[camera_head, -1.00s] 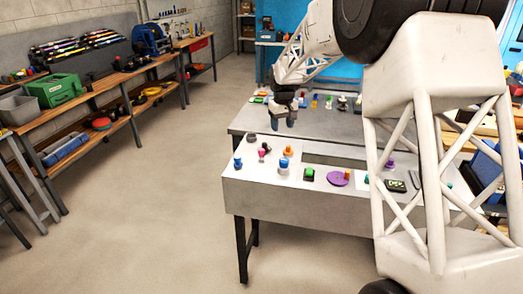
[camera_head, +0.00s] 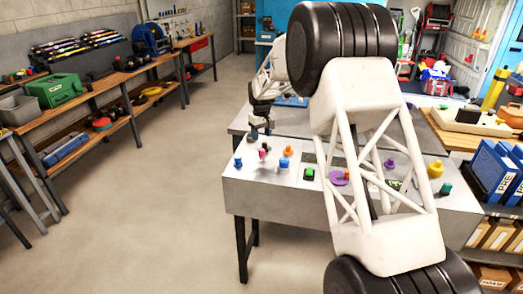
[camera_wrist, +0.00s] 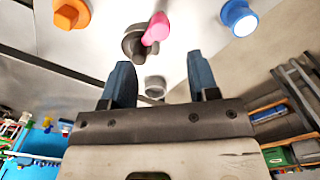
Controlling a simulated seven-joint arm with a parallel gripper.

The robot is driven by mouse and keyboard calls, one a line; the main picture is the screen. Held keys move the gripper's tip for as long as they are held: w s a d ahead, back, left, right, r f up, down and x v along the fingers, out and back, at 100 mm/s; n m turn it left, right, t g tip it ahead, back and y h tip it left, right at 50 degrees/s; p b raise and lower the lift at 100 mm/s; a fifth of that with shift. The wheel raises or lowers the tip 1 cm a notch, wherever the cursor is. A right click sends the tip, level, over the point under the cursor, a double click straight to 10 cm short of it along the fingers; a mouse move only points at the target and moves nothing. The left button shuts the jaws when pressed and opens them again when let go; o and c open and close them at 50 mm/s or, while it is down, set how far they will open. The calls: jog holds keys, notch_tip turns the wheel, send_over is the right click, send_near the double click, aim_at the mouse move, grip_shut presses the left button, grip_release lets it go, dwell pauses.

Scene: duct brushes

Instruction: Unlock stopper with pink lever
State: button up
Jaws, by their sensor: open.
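The pink lever (camera_wrist: 157,30) sticks out of a dark round mount (camera_wrist: 134,42) on the grey panel in the wrist view. It shows small in the head view (camera_head: 262,153). My gripper (camera_wrist: 161,78) is open and empty, its two blue fingers apart and pointing toward the lever, with a gap between fingertips and lever. A short grey cylinder (camera_wrist: 155,87) shows between the fingers; I cannot tell if it is the stopper. In the head view my gripper (camera_head: 260,132) is just above and behind the lever.
An orange knob (camera_wrist: 72,14) and a blue button (camera_wrist: 238,18) flank the lever. A blue-and-white knob (camera_head: 284,164) and a green button (camera_head: 309,174) stand to its right on the bench panel (camera_head: 262,190). My arm hides part of the bench's right side.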

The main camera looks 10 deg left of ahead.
aim_at(262, 152)
jog(key=shift+f, duration=3.9)
jog(key=c, duration=0.9)
jog(key=shift+c, duration=0.2)
